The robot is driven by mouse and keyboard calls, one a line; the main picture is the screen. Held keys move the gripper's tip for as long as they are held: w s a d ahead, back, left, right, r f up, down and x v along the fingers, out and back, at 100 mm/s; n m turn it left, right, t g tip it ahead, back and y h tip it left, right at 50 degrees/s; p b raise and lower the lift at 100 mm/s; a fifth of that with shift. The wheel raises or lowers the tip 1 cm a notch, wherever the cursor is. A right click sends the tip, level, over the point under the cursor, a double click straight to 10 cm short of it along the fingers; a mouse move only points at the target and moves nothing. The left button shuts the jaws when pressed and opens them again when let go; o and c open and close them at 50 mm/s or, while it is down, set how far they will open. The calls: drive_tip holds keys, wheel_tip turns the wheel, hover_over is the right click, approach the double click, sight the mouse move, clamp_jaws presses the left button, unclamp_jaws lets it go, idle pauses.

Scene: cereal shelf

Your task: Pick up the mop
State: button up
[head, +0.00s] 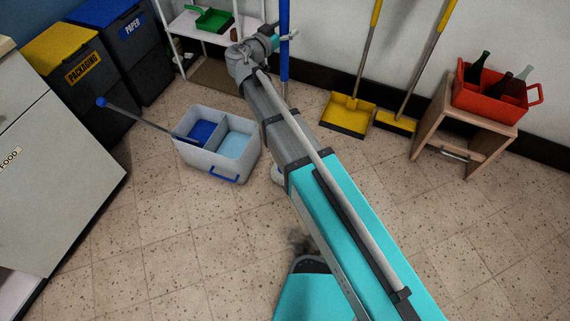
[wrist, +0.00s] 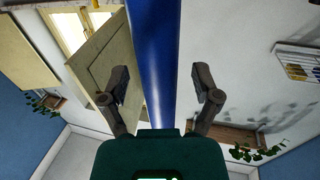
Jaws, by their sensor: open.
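A tall blue pole (head: 284,70), which looks like the mop's handle, stands upright near the wall in the head view. A small whitish part (head: 277,174) shows at floor level beside my arm and may be the mop's head; my arm hides most of that area. My gripper (head: 284,38) is at the pole's upper part. In the wrist view the blue pole (wrist: 155,50) runs between the two fingers of my gripper (wrist: 163,88). The fingers are open, with a gap visible on each side of the pole.
A grey bucket (head: 216,168) with a grey, blue-knobbed stick stands left of my arm. A yellow dustpan (head: 348,116) and broom (head: 396,122) lean right of the pole. A white shelf (head: 185,24) stands behind. Nearer floor is clear.

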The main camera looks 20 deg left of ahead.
idle(0.4)
clamp_jaws()
